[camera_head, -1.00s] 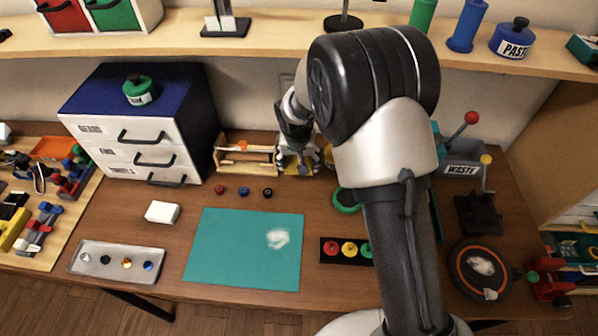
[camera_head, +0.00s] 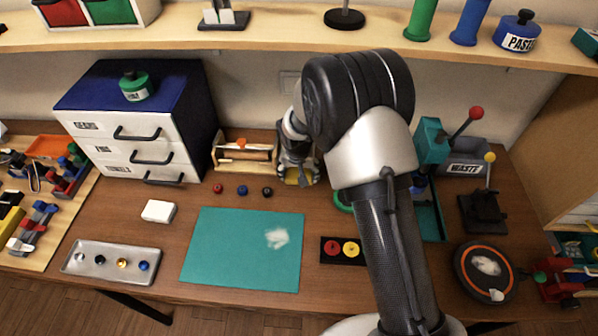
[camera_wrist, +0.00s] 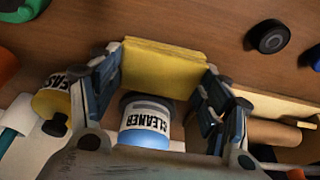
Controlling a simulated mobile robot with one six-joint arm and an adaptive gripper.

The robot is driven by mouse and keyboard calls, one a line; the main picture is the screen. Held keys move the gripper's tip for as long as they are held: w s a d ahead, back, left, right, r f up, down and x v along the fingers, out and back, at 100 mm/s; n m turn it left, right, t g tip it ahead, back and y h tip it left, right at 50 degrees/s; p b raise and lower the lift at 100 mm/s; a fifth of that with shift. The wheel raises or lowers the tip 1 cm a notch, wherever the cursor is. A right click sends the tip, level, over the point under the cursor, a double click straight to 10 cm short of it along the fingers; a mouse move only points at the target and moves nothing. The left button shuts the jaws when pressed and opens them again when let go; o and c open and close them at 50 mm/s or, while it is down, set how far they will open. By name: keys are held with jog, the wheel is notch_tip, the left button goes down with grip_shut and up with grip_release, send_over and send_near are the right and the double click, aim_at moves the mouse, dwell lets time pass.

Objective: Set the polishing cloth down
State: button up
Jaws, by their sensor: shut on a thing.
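The polishing cloth is a yellow folded pad (camera_wrist: 163,68) between my fingers in the wrist view. My gripper (camera_head: 296,172) is shut on it, with a finger at each side, near the back of the workbench (camera_head: 300,196). In the head view my gripper hides most of the cloth. The wrist view shows brown wood beyond the cloth; I cannot tell whether the cloth touches it. A bottle labelled CLEANER (camera_wrist: 146,122) stands just behind the cloth in the wrist view.
Small knobs (camera_head: 243,190) sit in front of the holder. A teal mat (camera_head: 235,255) with a white smudge lies nearer the front. A drawer cabinet (camera_head: 140,120) stands left.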

jog(key=o, duration=0.9)
jog(key=shift+o, duration=0.2)
jog(key=shift+r+p, duration=0.35)
jog(key=shift+r, duration=0.1)
jog(key=p+v, duration=0.2)
jog(key=v, duration=0.9)
jog(key=s+d+r, duration=0.5)
jog(key=r, duration=0.3)
jog(key=s+d+r, duration=0.5)
jog(key=r, duration=0.3)
jog(key=s+d+r, duration=0.2)
jog(key=s+d, duration=0.1)
jog(key=s, duration=0.7)
jog(key=s+d+r+t, duration=0.1)
jog(key=s+d+r, duration=0.2)
jog(key=s, duration=0.8)
jog(key=shift+d, duration=0.5)
